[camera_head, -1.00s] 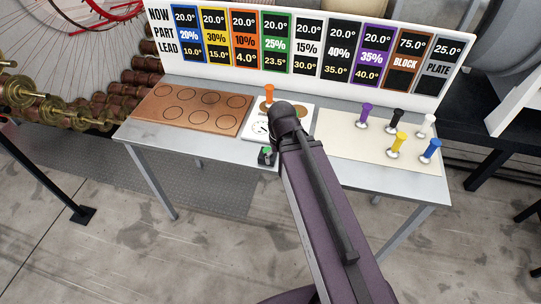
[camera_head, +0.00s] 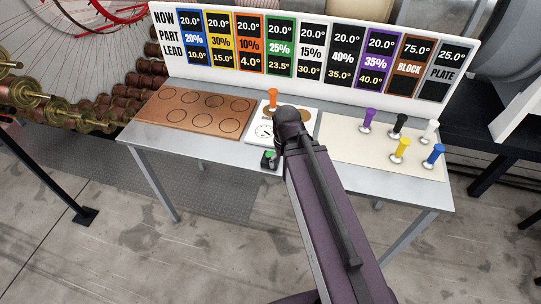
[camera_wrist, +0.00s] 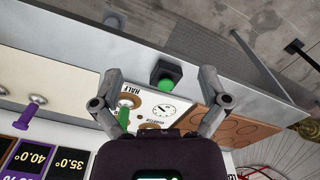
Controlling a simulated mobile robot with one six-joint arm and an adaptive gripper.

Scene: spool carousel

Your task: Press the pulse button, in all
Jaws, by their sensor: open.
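The pulse button looks to be the green button (camera_head: 270,154) on a small black box at the table's front edge. In the wrist view the green button (camera_wrist: 167,85) lies between my finger ends, with its black box behind it. My gripper (camera_wrist: 160,71) is open with nothing between its fingers, and hangs above the table. I cannot tell its height over the button. My arm hides the gripper in the head view. A dial (camera_head: 264,131) is on the white plate just behind the button.
An orange spool (camera_head: 271,98) stands on the white plate, and a green spool (camera_wrist: 124,118) shows there in the wrist view. A brown board (camera_head: 171,112) with circles lies left. Several spools stand on a cream board (camera_head: 345,145) at right. A number board (camera_head: 200,67) stands behind.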

